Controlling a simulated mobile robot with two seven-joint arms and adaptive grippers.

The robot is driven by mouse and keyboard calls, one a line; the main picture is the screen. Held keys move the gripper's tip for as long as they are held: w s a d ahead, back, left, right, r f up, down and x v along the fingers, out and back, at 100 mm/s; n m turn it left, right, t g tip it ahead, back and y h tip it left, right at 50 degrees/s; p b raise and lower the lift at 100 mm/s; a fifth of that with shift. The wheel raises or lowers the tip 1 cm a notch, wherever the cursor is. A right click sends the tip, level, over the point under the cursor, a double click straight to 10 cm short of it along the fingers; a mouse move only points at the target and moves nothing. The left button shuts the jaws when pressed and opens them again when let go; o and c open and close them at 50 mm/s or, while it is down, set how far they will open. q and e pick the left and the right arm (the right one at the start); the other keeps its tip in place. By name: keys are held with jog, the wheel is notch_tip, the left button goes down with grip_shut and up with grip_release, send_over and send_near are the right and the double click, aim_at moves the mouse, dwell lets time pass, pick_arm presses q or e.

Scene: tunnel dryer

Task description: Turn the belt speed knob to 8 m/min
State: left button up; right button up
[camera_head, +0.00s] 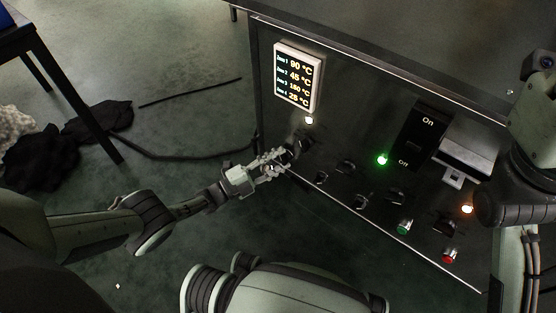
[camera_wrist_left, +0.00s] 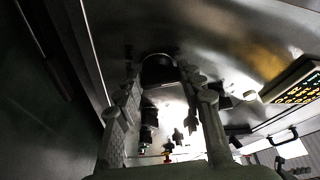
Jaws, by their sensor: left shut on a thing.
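The dark control panel (camera_head: 345,215) carries several black knobs. My left gripper (camera_head: 284,158) reaches the panel's left knob (camera_head: 303,143), just below a lit white lamp. In the left wrist view, a round black knob (camera_wrist_left: 158,68) sits between the two fingertips of the left gripper (camera_wrist_left: 163,78), which are closed on it.
A lit display (camera_head: 297,77) above the knob reads zone temperatures. A green lamp (camera_head: 382,160), an On/Off switch (camera_head: 423,135), a grey boxy fitting (camera_head: 465,160), an orange lamp (camera_head: 467,209), and green (camera_head: 404,227) and red (camera_head: 449,256) buttons lie to the right.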

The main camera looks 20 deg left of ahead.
pick_arm(q)
jog(key=o, duration=1.1)
jog(key=v, duration=1.2)
